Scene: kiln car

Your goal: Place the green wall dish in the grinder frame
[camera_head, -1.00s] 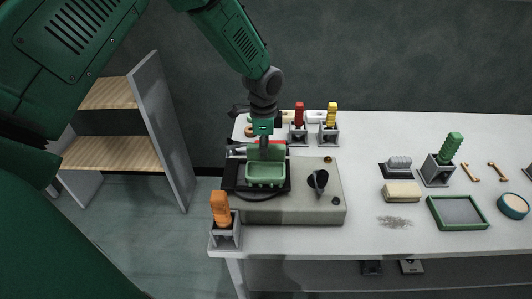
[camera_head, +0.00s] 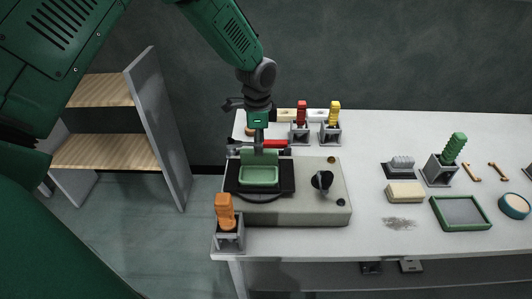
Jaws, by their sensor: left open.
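The green wall dish (camera_head: 259,177) sits upright on the black plate of the grinder frame (camera_head: 285,212), at the left part of the grey machine body. Its tall back wall stands toward the back. My left gripper (camera_head: 258,136) is open and comes down from above, just behind and over the top of the dish's back wall. Whether a finger still touches the wall is too small to tell. A red bar (camera_head: 275,144) shows beside the gripper at the back of the frame. My right gripper is out of view.
An orange-handled tool in a grey holder (camera_head: 229,238) stands close at the front left. Red (camera_head: 301,112) and yellow (camera_head: 334,113) handled tools stand in holders behind. A black knob (camera_head: 322,180) rises from the machine. A sponge block (camera_head: 404,194) and green tray (camera_head: 461,213) lie at right.

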